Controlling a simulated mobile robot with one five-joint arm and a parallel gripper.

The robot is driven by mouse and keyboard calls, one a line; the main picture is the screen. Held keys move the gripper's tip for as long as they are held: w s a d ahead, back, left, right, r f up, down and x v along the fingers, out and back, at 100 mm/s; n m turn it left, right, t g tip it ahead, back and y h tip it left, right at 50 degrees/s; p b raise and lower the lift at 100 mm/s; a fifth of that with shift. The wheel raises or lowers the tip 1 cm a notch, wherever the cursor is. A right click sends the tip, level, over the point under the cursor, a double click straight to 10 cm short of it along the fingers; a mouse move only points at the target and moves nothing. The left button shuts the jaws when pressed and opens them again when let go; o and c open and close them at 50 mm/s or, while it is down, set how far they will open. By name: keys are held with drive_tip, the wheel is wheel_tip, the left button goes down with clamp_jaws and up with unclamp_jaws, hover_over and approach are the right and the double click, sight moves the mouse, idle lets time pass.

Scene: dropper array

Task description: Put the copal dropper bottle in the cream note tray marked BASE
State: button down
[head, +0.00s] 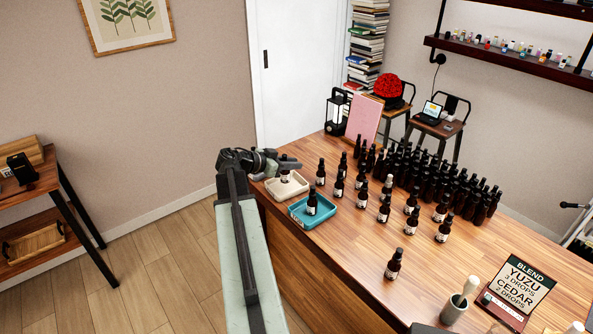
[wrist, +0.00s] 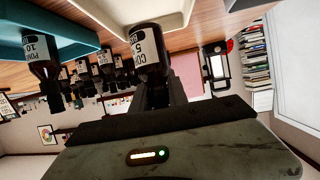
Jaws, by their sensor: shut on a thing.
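My gripper (head: 285,164) is shut on a dark dropper bottle, the copal bottle (wrist: 147,48), whose white label shows "CO" and a 5; the rest of the word is cut off. The wrist view is upside down. In the head view the bottle (head: 284,177) hangs upright below my gripper, over or in the cream tray (head: 287,194). The cream tray also fills the top of the wrist view (wrist: 110,12). I cannot tell whether the bottle's base touches the tray floor. The tray's marking is not readable.
A teal tray (head: 326,216) beside the cream one holds another dark bottle (head: 312,203). Several loose bottles stand to the right, with a dense block of bottles (head: 430,180) behind. A blend sign (head: 517,285) and a mortar (head: 454,310) stand at the near right.

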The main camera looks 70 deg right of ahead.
drive_tip(key=f+b, duration=0.2)
drive_tip(key=d+f+b, duration=0.1)
drive_tip(key=f, duration=0.1)
drive_tip(key=shift+s+d+b, duration=0.1)
drive_tip(key=shift+s+b, duration=0.15)
drive_tip(key=shift+b, duration=0.15)
drive_tip(key=shift+w, duration=0.15)
drive_tip(key=shift+r, duration=0.2)
drive_tip(key=shift+f, duration=0.25)
drive_tip(key=c, duration=1.3)
unclamp_jaws()
drive_tip(key=shift+r, duration=0.1)
